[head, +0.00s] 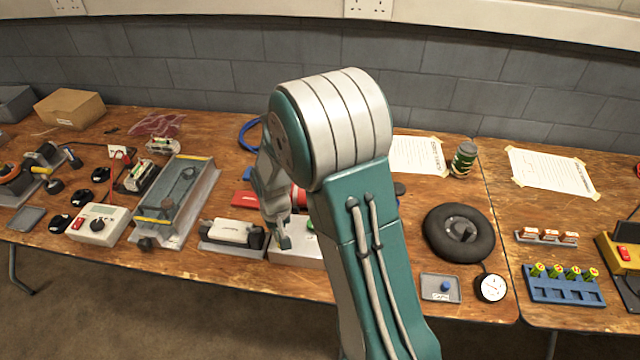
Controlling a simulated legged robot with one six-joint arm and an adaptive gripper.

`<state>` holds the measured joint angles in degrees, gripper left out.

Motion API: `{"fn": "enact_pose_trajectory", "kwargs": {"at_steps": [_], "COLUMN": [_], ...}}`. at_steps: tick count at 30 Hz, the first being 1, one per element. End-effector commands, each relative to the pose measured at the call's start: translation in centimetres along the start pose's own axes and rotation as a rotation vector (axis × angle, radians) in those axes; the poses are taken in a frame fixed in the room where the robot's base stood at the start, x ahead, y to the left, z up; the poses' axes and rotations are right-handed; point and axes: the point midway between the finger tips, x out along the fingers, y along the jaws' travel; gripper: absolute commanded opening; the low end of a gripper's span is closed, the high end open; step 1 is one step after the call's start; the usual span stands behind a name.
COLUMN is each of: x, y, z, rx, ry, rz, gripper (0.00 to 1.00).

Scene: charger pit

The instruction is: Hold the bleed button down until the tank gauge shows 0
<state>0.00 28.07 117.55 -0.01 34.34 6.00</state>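My gripper (283,238) points down over a pale box (292,254) at the middle front of the bench. Its tip is at or just above the box top; I cannot tell whether it touches. Whether its fingers are open or shut is unclear. A small green part (309,225) shows on the box, partly behind my arm. A red rounded part (299,196), possibly a tank, shows behind the gripper, mostly hidden. I cannot make out the bleed button or a tank gauge there. A round white dial (491,288) lies at the front right, by a black tyre; its reading is too small.
The black tyre (459,232) lies right of my arm, with a small grey tray (440,288) in front. A grey cradle with a white unit (232,232) stands close left of the gripper. A blue coiled hose (249,135) lies behind. My arm hides the bench's centre.

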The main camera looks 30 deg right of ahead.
Motion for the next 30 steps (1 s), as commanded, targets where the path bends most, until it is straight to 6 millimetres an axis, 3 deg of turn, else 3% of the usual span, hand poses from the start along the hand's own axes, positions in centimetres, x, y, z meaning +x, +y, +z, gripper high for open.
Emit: {"fn": "enact_pose_trajectory", "kwargs": {"at_steps": [30], "x": [1.9], "y": [0.0], "z": [0.0], "rx": [0.0], "ry": [-0.001], "rz": [0.0], "gripper": [0.0]}}
